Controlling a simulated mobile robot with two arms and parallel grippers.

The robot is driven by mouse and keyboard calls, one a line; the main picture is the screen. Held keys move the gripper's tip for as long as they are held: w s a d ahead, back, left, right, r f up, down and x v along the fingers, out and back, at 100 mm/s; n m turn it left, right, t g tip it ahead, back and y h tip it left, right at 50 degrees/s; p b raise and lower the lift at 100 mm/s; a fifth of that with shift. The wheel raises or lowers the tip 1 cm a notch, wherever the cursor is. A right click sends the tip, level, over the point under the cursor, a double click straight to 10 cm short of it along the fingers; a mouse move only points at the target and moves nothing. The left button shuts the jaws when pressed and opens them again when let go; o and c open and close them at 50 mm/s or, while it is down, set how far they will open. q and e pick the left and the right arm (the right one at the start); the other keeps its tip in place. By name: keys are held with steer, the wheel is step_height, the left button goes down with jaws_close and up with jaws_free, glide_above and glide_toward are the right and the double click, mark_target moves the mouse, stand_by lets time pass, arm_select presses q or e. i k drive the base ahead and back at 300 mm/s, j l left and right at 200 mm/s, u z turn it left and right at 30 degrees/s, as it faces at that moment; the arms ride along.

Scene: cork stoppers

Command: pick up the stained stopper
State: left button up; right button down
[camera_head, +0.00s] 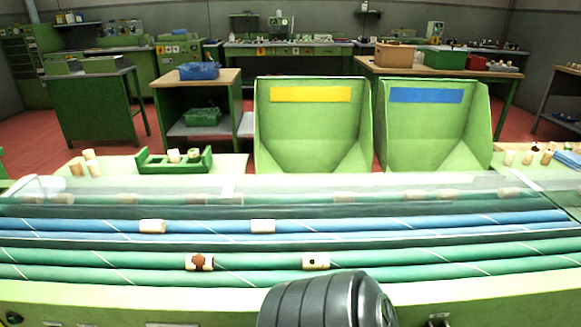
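The stained stopper (208,265) is a pale cork cylinder with a large red-brown blotch. It lies on its side on the near green rollers, left of centre. Another pale stopper (308,261) with a small dark spot lies on the same rollers to its right. Two plain stoppers, a left one (152,226) and a right one (263,226), lie on the blue rollers behind. Neither of my grippers shows; only a dark grey rounded part of my own body is at the bottom centre.
Behind the rollers stand a green bin with a yellow label (310,95) and one with a blue label (426,96). A clear cover lies over the far rollers, with stoppers dimly visible. A green rack (150,162) holds stoppers at left. Loose stoppers (527,157) stand at right.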

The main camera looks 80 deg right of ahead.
mark_target(198, 263)
steer(key=k+j+z, duration=0.1)
steer(key=z, duration=1)
steer(key=i+l+z, duration=0.1)
steer(key=l+z, duration=0.3)
steer(key=k+j+z, duration=0.15)
steer(key=j, duration=0.15)
steer(key=k+j+z, duration=0.2)
steer(key=i+j, duration=0.05)
